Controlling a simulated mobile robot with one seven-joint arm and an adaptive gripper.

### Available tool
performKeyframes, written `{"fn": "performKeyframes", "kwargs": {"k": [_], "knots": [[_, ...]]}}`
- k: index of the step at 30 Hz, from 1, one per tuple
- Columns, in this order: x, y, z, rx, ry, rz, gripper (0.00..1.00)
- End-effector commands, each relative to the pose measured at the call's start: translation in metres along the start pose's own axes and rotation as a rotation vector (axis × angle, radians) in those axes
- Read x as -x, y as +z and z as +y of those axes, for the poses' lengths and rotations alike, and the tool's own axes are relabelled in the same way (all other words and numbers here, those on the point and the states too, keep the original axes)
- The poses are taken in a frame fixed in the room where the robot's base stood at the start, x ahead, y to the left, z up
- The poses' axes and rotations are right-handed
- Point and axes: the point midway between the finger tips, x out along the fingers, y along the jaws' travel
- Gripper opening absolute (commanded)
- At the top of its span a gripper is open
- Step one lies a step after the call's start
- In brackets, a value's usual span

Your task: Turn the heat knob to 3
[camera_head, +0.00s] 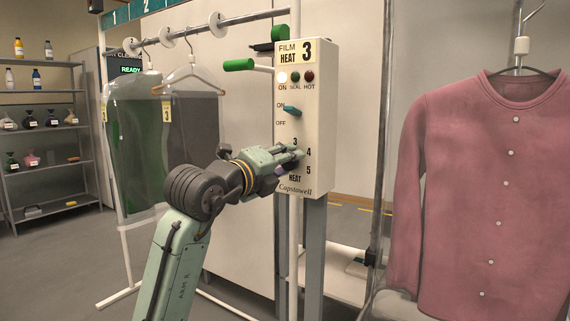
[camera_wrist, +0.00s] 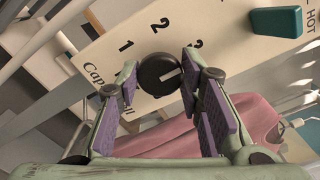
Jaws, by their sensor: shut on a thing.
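The control box (camera_head: 312,120) carries a "FILM HEAT 3" label at its top and the heat dial at its bottom. The heat knob (camera_wrist: 158,76) is round and black with a white pointer mark. In the wrist view the digits 1, 2 and 3 show around it; the mark slants toward the right, and I cannot tell exactly which digit it meets. My gripper (camera_head: 297,156) is at the dial, with its purple-padded fingers (camera_wrist: 160,66) on both sides of the knob, shut on it.
A teal ON/OFF switch (camera_head: 292,111) sits above the dial, with a lit white lamp (camera_head: 282,77) higher up. A pink shirt (camera_head: 492,180) hangs close on the right. Bagged garments (camera_head: 190,135) hang from a rail (camera_head: 215,27) on the left, behind my arm.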

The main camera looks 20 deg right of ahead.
Motion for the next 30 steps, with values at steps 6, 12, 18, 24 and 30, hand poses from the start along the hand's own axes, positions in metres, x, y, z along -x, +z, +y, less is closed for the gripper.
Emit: {"fn": "performKeyframes", "kwargs": {"k": [6, 12, 18, 24, 30], "knots": [[0.0, -0.003, 0.0, 0.0, 0.001, 0.007, 0.06], [0.0, -0.003, 0.0, 0.001, 0.001, 0.006, 0.44], [0.0, -0.001, 0.0, 0.001, 0.001, 0.003, 0.54], [0.0, -0.001, 0.0, 0.001, 0.001, 0.002, 0.54], [0.015, 0.001, 0.001, 0.001, 0.001, -0.001, 0.54]]}}
